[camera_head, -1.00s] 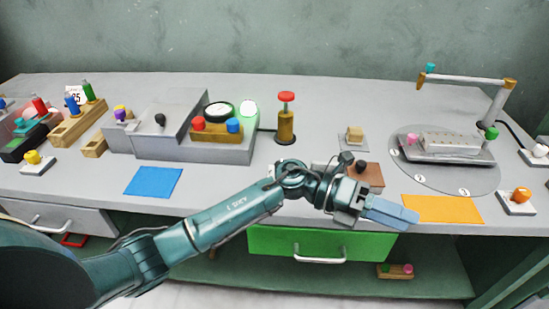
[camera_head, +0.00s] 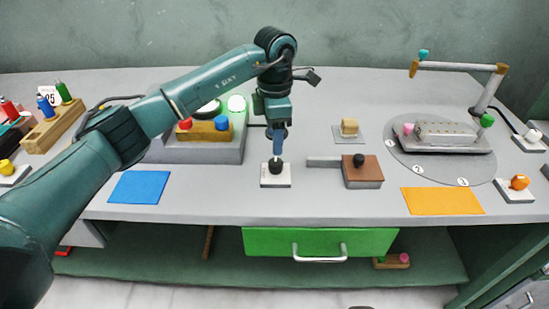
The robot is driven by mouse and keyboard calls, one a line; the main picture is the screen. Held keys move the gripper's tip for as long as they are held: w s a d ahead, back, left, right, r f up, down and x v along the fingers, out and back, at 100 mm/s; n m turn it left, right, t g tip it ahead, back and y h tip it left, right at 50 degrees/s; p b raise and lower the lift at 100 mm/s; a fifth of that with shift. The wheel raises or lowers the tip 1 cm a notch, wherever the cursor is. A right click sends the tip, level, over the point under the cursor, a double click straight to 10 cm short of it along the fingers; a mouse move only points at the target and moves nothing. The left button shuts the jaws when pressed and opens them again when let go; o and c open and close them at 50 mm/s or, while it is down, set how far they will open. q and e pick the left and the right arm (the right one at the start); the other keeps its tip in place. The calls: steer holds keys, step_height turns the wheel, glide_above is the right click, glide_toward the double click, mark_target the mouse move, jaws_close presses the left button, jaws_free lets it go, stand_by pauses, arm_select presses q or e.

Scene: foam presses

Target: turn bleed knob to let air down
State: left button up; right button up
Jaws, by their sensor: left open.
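A black knob (camera_head: 275,167) stands on a small white plate (camera_head: 276,183) near the middle of the bench; it looks like the bleed knob, though I cannot read a label. My left gripper (camera_head: 277,154) points down right over this knob, with its fingertips at or just above the knob's top. It is open; whether the fingers reach around or touch the knob I cannot tell. My right gripper is not in view.
A box with a gauge and red and blue buttons (camera_head: 205,131) stands left of my gripper. A brown block with a black knob (camera_head: 362,172) is to the right. A blue mat (camera_head: 139,187) and an orange mat (camera_head: 442,201) lie near the front. A green drawer (camera_head: 375,243) is below.

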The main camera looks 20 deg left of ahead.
mark_target(275, 161)
arm_select(q)
step_height(275, 161, down, 8)
steer(key=shift+f+p, duration=0.1)
steer(key=shift+p, duration=0.3)
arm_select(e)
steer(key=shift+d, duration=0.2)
arm_select(q)
steer(key=c, duration=1)
